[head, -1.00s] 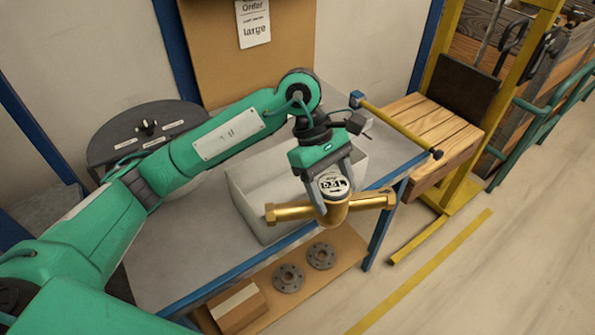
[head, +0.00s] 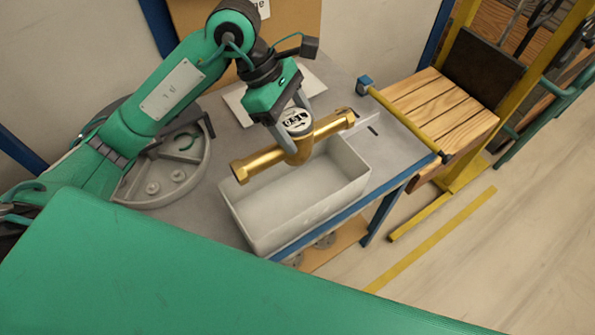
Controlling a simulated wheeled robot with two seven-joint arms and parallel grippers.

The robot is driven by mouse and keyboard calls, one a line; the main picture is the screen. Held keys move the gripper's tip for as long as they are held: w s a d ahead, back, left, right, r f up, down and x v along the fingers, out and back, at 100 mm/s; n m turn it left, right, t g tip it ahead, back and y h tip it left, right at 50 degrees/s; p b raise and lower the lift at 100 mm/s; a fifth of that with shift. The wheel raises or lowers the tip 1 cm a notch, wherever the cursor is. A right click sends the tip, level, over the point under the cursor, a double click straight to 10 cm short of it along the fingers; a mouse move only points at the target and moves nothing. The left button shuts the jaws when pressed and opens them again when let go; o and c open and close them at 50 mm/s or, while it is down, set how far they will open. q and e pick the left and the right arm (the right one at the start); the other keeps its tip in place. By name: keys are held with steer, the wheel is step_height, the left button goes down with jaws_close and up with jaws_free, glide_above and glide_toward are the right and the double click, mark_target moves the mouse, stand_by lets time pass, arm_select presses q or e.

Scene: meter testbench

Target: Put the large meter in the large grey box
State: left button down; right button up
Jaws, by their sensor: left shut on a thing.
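The large meter (head: 265,162) is a brass pipe body with a round white dial on top. My left gripper (head: 294,128) is shut on it around the dial, from above. The meter is held tilted in the picture, its left end lower, over the large grey box (head: 315,212). The box is open-topped and stands at the table's front edge. The meter's pipe crosses above the back part of the box opening. Its inside looks empty where I can see it. My right gripper is not in view.
A grey round fixture (head: 170,165) stands on the table (head: 215,222) left of the box. A yellow bar (head: 405,118) runs along the table's right side, beside a wooden slatted surface (head: 440,105). My green arm part covers the lower foreground.

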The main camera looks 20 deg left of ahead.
arm_select(q)
step_height(320, 180, down, 20)
steer(key=p, duration=0.5)
steer(key=shift+r, duration=0.2)
steer(key=shift+f, duration=0.1)
steer(key=shift+c, duration=1.5)
jaws_free()
steer(key=shift+s+f, duration=0.1)
